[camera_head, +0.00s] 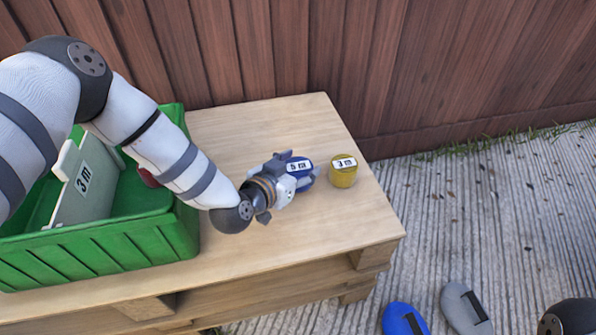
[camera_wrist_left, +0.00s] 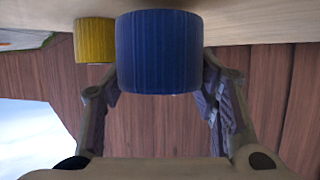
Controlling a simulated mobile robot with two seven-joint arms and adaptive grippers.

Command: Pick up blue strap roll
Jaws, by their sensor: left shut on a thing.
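The blue strap roll (camera_head: 300,168) carries a white "5 m" label and is on the wooden pallet table, near its right end. My left gripper (camera_head: 301,175) is around it, shut on it, with fingers on either side. In the left wrist view the blue roll (camera_wrist_left: 159,52) sits between the two fingers, close in front of the palm. Whether it still touches the tabletop is hard to tell. Only a dark rounded part at the lower right corner of the head view may belong to my right arm; the right gripper does not show.
A yellow strap roll (camera_head: 343,174) labelled "3 m" stands just right of the blue one. A green crate (camera_head: 100,256) with a "3 m" divider (camera_head: 84,182) is at the left of the pallet table (camera_head: 262,120). Blue (camera_head: 404,319) and grey (camera_head: 466,308) shoes lie on the ground.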

